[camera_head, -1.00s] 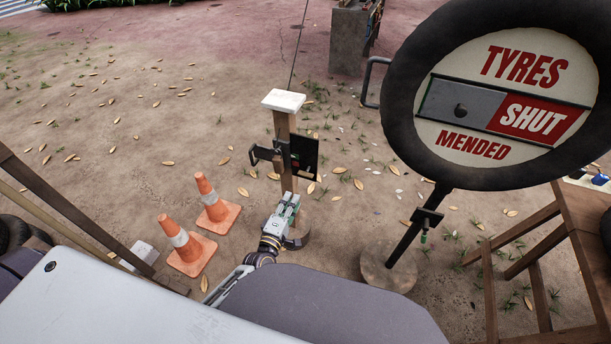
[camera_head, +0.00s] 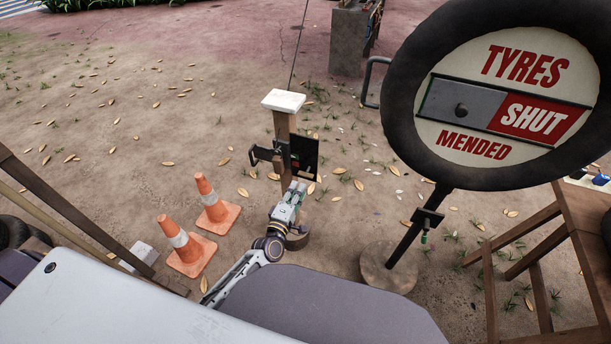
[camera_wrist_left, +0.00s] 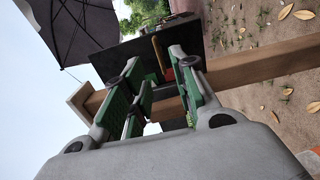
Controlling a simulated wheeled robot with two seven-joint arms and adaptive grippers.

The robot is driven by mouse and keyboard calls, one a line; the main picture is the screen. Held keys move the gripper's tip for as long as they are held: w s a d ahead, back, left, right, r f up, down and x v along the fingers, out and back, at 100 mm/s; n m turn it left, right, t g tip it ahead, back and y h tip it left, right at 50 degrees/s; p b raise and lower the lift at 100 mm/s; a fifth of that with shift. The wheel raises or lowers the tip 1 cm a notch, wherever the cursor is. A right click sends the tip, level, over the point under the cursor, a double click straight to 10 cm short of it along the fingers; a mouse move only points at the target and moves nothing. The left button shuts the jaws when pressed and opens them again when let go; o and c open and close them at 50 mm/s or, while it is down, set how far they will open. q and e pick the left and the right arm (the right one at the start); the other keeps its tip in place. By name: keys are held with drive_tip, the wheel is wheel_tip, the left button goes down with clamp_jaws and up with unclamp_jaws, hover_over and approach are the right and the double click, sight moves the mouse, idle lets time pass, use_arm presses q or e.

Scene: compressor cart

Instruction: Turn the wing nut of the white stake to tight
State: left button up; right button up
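The white stake is a wooden post with a white cap (camera_head: 283,100), upright in the head view. A black clamp bracket (camera_head: 264,155) and a dark panel (camera_head: 304,153) are fixed to it. I cannot make out the wing nut. My left gripper (camera_head: 294,188) is just below the panel, in front of the post. In the left wrist view, the green-padded fingers of the left gripper (camera_wrist_left: 158,82) stand apart, with the post (camera_wrist_left: 262,66) and dark panel (camera_wrist_left: 140,55) beyond them. I cannot tell whether they touch anything. My right gripper is not in view.
Two orange cones (camera_head: 181,245) stand left of the stake. A round tyre sign (camera_head: 402,95) on a black pole stands at the right, beside a wooden frame (camera_head: 530,235). The leaf-strewn ground behind the stake is mostly open.

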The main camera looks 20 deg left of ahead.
sight(306, 174)
use_arm(q)
drive_tip(key=shift+w+d+b, duration=0.15)
drive_tip(key=shift+w+b, duration=0.05)
drive_tip(key=shift+w, duration=1.95)
drive_tip(key=shift+w+d+b, duration=0.15)
drive_tip(key=shift+w+b, duration=0.05)
drive_tip(key=shift+w, duration=1.9)
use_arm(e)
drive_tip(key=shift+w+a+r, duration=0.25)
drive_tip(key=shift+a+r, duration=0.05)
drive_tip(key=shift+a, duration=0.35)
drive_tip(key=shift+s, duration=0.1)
use_arm(q)
clamp_jaws()
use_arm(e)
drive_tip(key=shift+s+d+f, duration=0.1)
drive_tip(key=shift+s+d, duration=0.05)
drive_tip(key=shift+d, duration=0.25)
